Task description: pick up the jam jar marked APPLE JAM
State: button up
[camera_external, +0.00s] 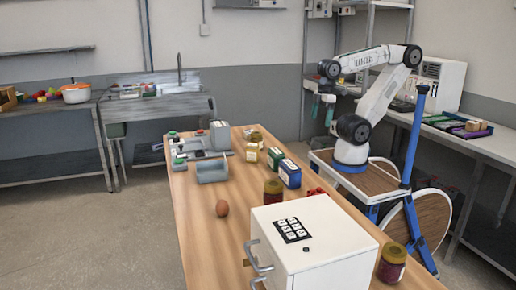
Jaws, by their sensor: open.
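Several jars stand on the wooden table. One dark red jar with a gold lid (273,189) is near the table's middle, behind the white cabinet. Another dark red jar (391,264) is at the front right, beside the cabinet. A third jar (257,139) stands at the far end. No label is readable at this size, so I cannot tell which is marked APPLE JAM. My gripper (321,113) is open and empty, pointing down. It hangs in the air beyond the table's right side, apart from all jars.
A white cabinet (312,250) with handles fills the table's near end. An egg (222,208), a grey holder (211,169), a blue box (290,173), a green box (275,158) and a small yellow container (252,152) stand on the wooden table (195,215). Its left front is clear.

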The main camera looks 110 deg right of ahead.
jog(key=c, duration=0.4)
jog(key=m+g, duration=0.1)
jog(key=m, duration=2.6)
send_over(257, 140)
jog(key=d, duration=0.3)
jog(key=f, duration=0.7)
jog(key=shift+a, duration=0.25)
jog(key=shift+d+f+m, duration=0.1)
jog(key=shift+f+m, duration=0.2)
jog(key=shift+m, duration=0.1)
jog(key=f, duration=0.7)
jog(key=shift+s+f, duration=0.1)
jog(key=shift+s, duration=0.25)
